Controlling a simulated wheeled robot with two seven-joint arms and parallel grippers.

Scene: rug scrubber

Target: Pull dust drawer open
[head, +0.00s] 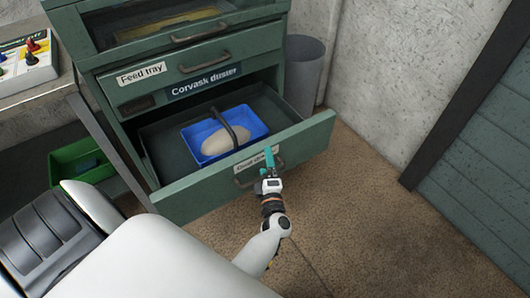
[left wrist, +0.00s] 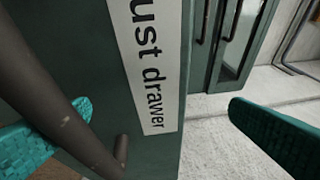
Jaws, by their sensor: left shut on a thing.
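The dust drawer (head: 180,203) is the bottom drawer of the green cabinet (head: 105,62). It stands pulled well out, with its inside showing. Its front label (left wrist: 150,60) reads "ust drawer" in the left wrist view. My left gripper (head: 268,160) is at the drawer front, shut on the dark bar handle (left wrist: 60,95); its teal fingers lie either side of the bar, and the exact contact is hard to see. A blue tray (head: 257,124) with a dark carrying bar and a pale rounded lump (head: 226,139) sits in the drawer. My right gripper is not in view.
The feed tray drawer (head: 225,58) above is shut. A grey bin (head: 303,72) stands right of the cabinet, by the wall. A green crate (head: 82,160) sits under the bench at left. The brown floor (head: 380,220) right of the drawer is clear.

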